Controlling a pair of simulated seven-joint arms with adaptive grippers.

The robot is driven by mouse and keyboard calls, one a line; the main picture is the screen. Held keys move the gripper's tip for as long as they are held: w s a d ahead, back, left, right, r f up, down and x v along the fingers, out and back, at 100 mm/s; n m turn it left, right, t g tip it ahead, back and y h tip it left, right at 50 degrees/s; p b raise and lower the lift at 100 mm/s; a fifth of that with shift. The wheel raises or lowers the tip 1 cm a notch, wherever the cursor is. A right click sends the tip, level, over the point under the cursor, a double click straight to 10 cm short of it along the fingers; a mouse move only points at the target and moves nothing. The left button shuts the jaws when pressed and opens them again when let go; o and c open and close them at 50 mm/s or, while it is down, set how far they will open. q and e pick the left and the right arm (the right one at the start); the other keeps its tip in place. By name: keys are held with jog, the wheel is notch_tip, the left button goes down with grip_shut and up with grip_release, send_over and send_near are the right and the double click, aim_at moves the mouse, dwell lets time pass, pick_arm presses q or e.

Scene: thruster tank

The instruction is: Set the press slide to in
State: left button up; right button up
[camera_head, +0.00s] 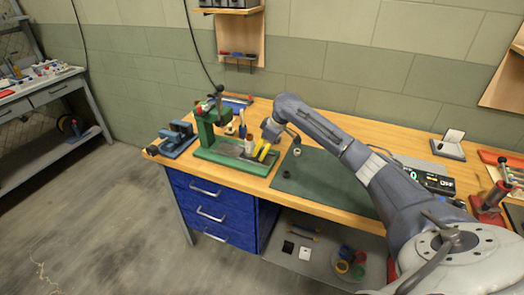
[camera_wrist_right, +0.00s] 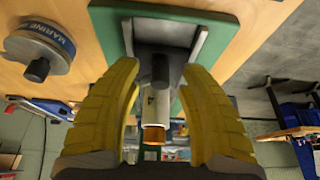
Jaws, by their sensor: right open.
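The green press (camera_head: 207,127) stands at the left part of the workbench, on a long green base (camera_head: 213,158). A grey slide channel runs along that base, and it shows in the right wrist view (camera_wrist_right: 167,32). A dark upright knob (camera_wrist_right: 160,70) and a white cylinder with a copper-coloured end (camera_wrist_right: 155,105) lie between my yellow fingers in that view. My right gripper (camera_head: 262,151) is over the right end of the press base, open, with a finger on each side of the knob and apart from it. Contact is not clear. My left gripper is not in view.
A blue vise (camera_head: 177,138) stands left of the press. A dark green mat (camera_head: 320,180) covers the bench to the right, under my right arm. A round tin marked "MARINE" (camera_wrist_right: 38,48) is near the gripper. A red hand press (camera_head: 490,200) stands far right.

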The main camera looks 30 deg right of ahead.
jog(key=shift+f, duration=0.1)
grip_shut()
dwell(0.4)
